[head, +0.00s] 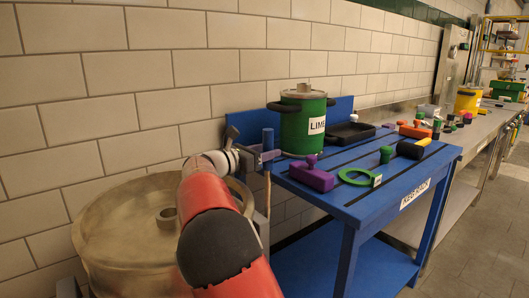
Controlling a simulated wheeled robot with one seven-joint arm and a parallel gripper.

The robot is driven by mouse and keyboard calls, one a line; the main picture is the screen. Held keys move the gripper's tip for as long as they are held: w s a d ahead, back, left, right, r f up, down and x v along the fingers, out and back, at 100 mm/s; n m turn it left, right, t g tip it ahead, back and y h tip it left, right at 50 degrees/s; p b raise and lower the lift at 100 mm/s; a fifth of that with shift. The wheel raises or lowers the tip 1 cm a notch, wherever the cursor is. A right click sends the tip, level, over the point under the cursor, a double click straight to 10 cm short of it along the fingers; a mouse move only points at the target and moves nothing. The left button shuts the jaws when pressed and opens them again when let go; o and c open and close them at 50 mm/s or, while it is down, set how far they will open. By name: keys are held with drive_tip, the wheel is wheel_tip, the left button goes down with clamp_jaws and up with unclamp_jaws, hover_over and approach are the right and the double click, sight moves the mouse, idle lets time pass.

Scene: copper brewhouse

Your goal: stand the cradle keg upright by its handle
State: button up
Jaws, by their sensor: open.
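A green keg (304,130) with a white label reading "LIME", a grey top and black side handles stands upright at the back of the blue rack table (345,211). I cannot tell whether it is the cradle keg; no keg lying on its side is clear in view. My gripper (268,155) is open at the rack table's left end, left of the green keg and apart from it. It is beside a short blue post (268,139). The gap between its fingers is small in the picture, and my red arm covers part of the view below.
A purple block (312,178), a green ring (355,177), a black tray (350,134) and a black-headed mallet (411,149) lie on the rack table. A large brass vessel (120,225) stands at left. A steel counter with a yellow bucket (467,101) runs behind right. Floor is clear at right.

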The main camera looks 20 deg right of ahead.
drive_tip(key=v, duration=0.8)
drive_tip(key=shift+d, duration=0.1)
